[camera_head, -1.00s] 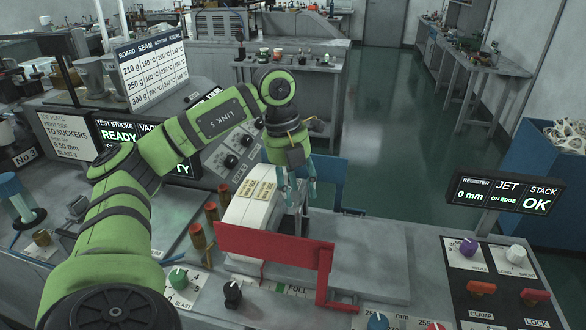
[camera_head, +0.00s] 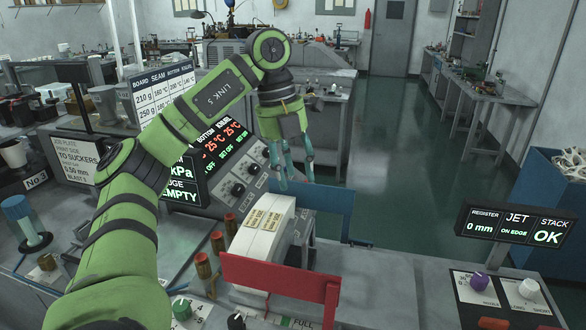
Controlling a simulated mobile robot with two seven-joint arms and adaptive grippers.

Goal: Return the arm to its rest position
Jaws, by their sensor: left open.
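My left gripper (camera_head: 292,179) hangs from the green left arm (camera_head: 205,108) with its teal fingers pointing down. The fingers are apart and hold nothing. In the picture they are above the white stack (camera_head: 262,236) with yellow labels, with a gap between. The stack stands between a red guard (camera_head: 275,275) in front and a blue guard (camera_head: 336,215) behind. My right gripper is not in the view.
Red-brown knobbed posts (camera_head: 218,243) stand left of the stack. The register display (camera_head: 515,227) reads OK at right, and a dark display (camera_head: 215,160) stands behind the arm. The grey bench top (camera_head: 395,285) right of the guards is clear.

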